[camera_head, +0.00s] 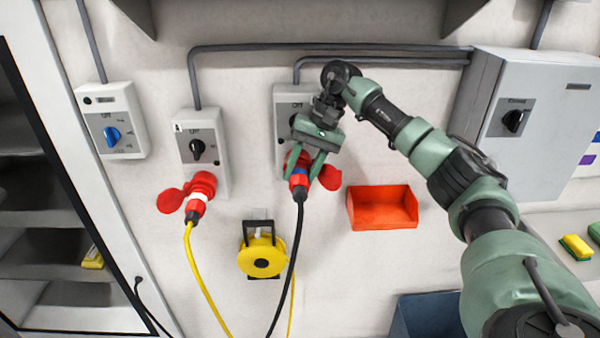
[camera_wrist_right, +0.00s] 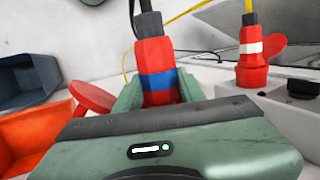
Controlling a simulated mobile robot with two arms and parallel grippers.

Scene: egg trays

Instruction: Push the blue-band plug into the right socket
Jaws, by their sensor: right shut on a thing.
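The blue-band plug (camera_wrist_right: 157,82) is red with a blue ring and a black cable. In the head view it (camera_head: 299,182) is at the right socket (camera_head: 292,158) on the right switch box. My right gripper (camera_head: 309,168) is shut on the plug, a finger on either side. The gripper and plug hide the socket opening, so I cannot tell how deep the plug sits. The socket's red lid (camera_head: 330,178) hangs open at the right. My left gripper is not in view.
A white-band plug (camera_head: 196,207) with a yellow cable is in the left socket. A yellow cable reel (camera_head: 261,257) hangs below. An orange bin (camera_head: 382,209) is on the wall at the right, and a grey cabinet (camera_head: 540,100) is beyond my arm.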

